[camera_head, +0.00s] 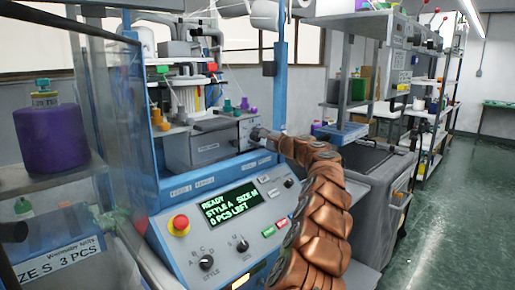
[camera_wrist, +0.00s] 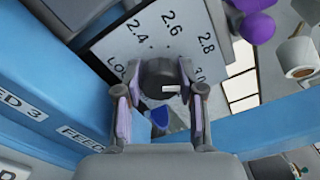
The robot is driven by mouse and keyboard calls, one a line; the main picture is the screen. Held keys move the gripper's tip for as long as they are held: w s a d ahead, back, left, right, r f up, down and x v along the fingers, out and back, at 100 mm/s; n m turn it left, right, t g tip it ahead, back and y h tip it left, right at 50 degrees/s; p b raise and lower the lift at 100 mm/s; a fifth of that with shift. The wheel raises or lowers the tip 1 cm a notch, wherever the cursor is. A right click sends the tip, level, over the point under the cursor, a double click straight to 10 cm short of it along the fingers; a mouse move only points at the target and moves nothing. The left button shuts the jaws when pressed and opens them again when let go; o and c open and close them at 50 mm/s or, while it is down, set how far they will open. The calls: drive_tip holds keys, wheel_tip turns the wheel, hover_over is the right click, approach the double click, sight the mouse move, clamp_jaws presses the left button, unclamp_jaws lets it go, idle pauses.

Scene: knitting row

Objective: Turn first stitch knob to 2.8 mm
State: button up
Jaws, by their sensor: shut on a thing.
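A dark round stitch knob (camera_wrist: 158,75) sits on a pale dial plate (camera_wrist: 115,42) in the wrist view. The plate reads 2.4, 2.6, 2.8 and a partly covered 3.0, with other lettering cut off by a finger. A small white mark (camera_wrist: 171,88) shows on the knob; which number it points at I cannot tell. My gripper (camera_wrist: 159,70) is shut on the knob, one finger on each side. In the head view, my gripper (camera_head: 258,134) reaches the right end of the grey box (camera_head: 205,148) on the blue machine, and the knob is hidden there.
The control panel (camera_head: 230,215) below has a display reading "READY STYLE A SIZE M 0 PCS LEFT", a red stop button (camera_head: 181,224) and selector knobs. Purple and green cones (camera_head: 237,106) stand above the box. A clear guard (camera_head: 120,110) is at left. The aisle floor (camera_head: 440,225) is free.

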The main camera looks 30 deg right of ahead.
drive_tip(key=n+b, duration=0.3)
drive_tip(key=n, duration=0.1)
drive_tip(key=shift+f, duration=0.25)
drive_tip(key=shift+a+r+n+b, duration=0.1)
drive_tip(key=shift+n+b, duration=0.6)
drive_tip(key=shift+n, duration=0.1)
drive_tip(key=o, duration=1.1)
drive_tip(key=shift+o, duration=0.2)
